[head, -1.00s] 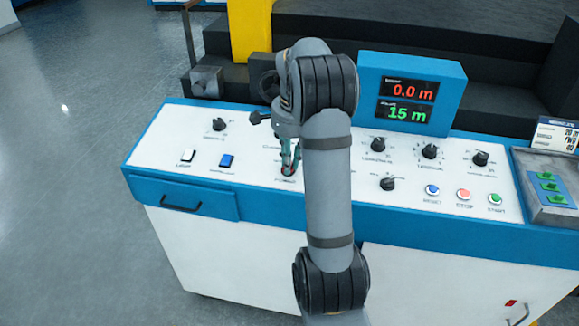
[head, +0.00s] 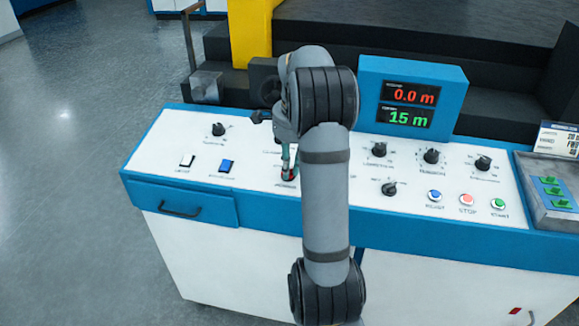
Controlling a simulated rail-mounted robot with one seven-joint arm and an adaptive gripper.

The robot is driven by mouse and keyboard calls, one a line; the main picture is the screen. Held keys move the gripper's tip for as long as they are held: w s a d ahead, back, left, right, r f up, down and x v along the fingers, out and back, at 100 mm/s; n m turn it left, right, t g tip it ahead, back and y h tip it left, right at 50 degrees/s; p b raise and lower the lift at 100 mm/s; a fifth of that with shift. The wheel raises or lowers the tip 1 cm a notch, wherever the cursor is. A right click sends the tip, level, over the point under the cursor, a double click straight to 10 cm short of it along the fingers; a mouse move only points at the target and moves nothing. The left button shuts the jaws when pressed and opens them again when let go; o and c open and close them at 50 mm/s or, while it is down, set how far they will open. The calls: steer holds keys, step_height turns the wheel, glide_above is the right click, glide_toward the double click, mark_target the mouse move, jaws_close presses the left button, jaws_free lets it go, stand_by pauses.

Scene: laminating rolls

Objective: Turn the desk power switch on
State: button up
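The white desk (head: 258,178) with blue trim carries a row of controls. My gripper (head: 288,170) points down at the desk top, left of my own arm, which hides part of the panel. A small dark red control (head: 289,174) shows at its fingertips, apparently the power switch; its label is too blurred to read. The fingertips are at or just above it; I cannot tell whether they touch it. The switch's position and the gap between the fingers are not clear.
Left of the gripper are a white rocker switch (head: 187,161), a blue one (head: 226,165) and a knob (head: 218,129). To the right are several knobs, blue, red and green buttons, and a display (head: 410,95) reading 0.0 m and 15 m.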

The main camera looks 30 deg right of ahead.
steer(key=o, duration=0.5)
steer(key=r, duration=0.4)
steer(key=s+r, duration=0.1)
steer(key=r, duration=0.7)
steer(key=shift+s+d, duration=0.1)
steer(key=shift+s, duration=0.15)
steer(key=shift+f, duration=0.15)
steer(key=f, duration=0.4)
steer(key=w+f, duration=0.1)
steer(key=f, duration=0.6)
steer(key=shift+w+f, duration=0.25)
steer(key=shift+f, duration=0.1)
steer(key=shift+r, duration=0.15)
